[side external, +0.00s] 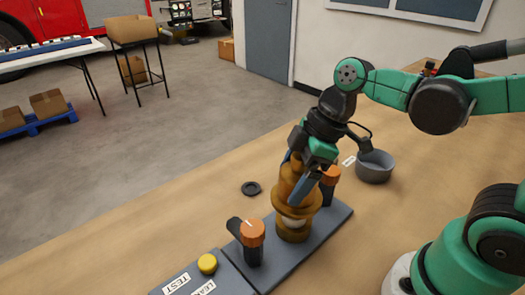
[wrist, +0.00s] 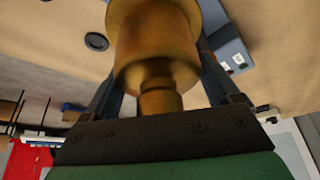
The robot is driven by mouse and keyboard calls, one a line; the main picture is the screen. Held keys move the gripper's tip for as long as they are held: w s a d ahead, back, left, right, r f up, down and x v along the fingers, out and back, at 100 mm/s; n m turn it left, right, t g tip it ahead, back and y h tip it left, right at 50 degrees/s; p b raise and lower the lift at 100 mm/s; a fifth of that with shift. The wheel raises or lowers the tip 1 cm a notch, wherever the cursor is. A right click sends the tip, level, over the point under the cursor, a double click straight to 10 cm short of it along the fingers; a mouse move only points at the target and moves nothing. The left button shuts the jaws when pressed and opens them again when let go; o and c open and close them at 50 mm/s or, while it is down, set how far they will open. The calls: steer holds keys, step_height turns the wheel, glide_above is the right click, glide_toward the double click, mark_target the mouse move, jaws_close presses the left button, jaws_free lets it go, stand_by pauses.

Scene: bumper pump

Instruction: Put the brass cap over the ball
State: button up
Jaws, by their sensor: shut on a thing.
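The brass cap (side external: 296,188) is gripped between the fingers of my gripper (side external: 303,178), with its wide rim facing down. In the wrist view the cap (wrist: 155,50) fills the space between the two dark fingers of my gripper (wrist: 160,85). The pale ball (side external: 292,222) shows as a sliver just below the cap's rim, on a round brass seat (side external: 292,233) on the grey base plate. The cap hangs above the ball and looks slightly tilted. I cannot tell whether it touches the ball. The wrist view hides the ball behind the cap.
Orange-topped valves stand at the near (side external: 252,233) and far (side external: 330,174) sides of the seat, the far one close to my gripper. A yellow button (side external: 207,263), a black ring (side external: 251,188) and a grey bowl (side external: 374,167) are nearby. The wooden table (side external: 170,215) is clear at left.

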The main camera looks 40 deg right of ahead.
steer(key=shift+f, duration=1.35)
steer(key=shift+f, duration=0.3)
steer(key=shift+f, duration=0.7)
stand_by(0.4)
steer(key=o, duration=1.4)
steer(key=shift+r, duration=3.55)
steer(key=shift+f, duration=0.1)
steer(key=shift+f, duration=3.45)
